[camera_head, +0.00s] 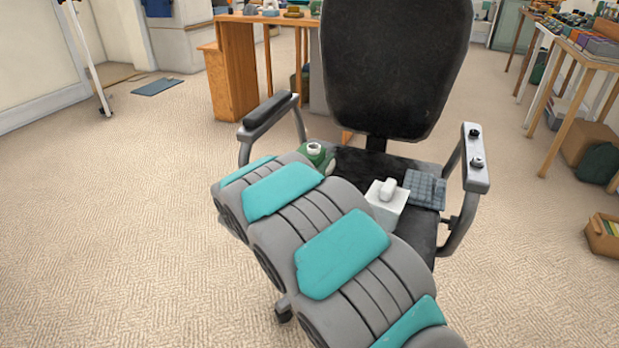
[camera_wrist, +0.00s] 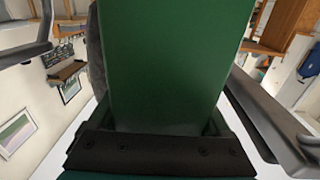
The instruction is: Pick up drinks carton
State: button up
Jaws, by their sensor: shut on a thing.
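The drinks carton, a plain dark green box (camera_wrist: 165,60), fills the middle of the wrist view and runs out of the top edge. My gripper (camera_wrist: 160,125) is shut on it; the carton's lower end sits between the jaws, just above a dark bar with screws. In the head view my own arm hides the gripper. A green object with a white round top (camera_head: 316,152) shows just behind my arm at the left of the chair seat; I cannot tell whether it is the same carton.
A black office chair (camera_head: 395,60) with grey armrests stands ahead. On its seat are a white box (camera_head: 386,205) and a grey-blue checked item (camera_head: 424,187). A wooden desk (camera_head: 236,80) stands behind, and laden tables (camera_head: 580,55) stand at the right.

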grip_shut()
dwell(0.5)
